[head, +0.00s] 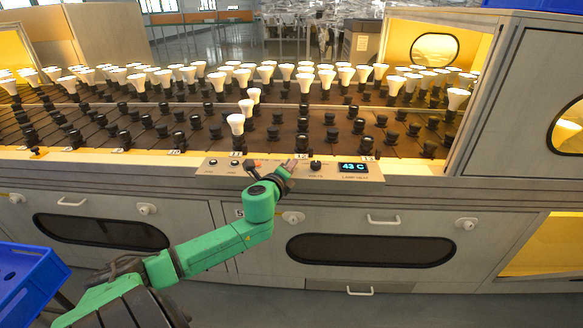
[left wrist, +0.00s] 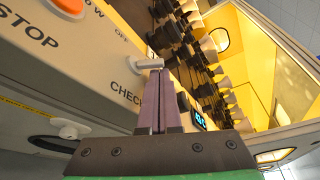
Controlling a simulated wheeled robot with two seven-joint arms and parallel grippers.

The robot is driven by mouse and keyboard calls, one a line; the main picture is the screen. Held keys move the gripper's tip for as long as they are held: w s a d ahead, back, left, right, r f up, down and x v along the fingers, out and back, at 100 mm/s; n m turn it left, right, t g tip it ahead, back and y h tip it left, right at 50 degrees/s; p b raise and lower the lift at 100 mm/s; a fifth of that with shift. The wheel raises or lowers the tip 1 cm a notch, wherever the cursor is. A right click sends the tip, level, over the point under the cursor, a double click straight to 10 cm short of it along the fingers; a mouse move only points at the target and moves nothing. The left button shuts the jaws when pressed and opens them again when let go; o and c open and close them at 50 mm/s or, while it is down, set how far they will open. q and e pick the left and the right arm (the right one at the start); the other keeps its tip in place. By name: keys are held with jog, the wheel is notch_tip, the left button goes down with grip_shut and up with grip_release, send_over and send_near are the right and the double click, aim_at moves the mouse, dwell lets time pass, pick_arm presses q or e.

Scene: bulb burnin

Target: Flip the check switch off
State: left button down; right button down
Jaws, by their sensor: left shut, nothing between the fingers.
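The check switch (left wrist: 149,64) is a small pale metal lever on the panel, beside the printed word CHECK in the left wrist view. The word OFF is printed above it in that picture. My left gripper (left wrist: 160,74) is shut and empty. Its fingertips are right at the lever, and I cannot tell whether they touch it. In the head view the left gripper (head: 290,165) is at the front control panel (head: 220,171), between the orange stop button (head: 251,163) and the black knob (head: 315,166), and hides the switch there. My right gripper is not in view.
A display (head: 353,167) reading 43 C sits right of the knob. Behind the panel, the rack (head: 75,108) holds many black sockets and white bulbs. A lone bulb (head: 236,123) stands near the panel. A blue crate (head: 28,283) is at lower left.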

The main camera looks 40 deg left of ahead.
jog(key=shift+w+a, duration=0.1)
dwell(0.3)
pick_arm(q)
jog(key=shift+n, duration=0.4)
jog(key=shift+s, duration=0.1)
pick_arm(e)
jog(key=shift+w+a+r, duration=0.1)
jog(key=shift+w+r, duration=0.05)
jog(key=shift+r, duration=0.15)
pick_arm(q)
jog(key=shift+r+b, duration=0.1)
jog(key=shift+b, duration=0.2)
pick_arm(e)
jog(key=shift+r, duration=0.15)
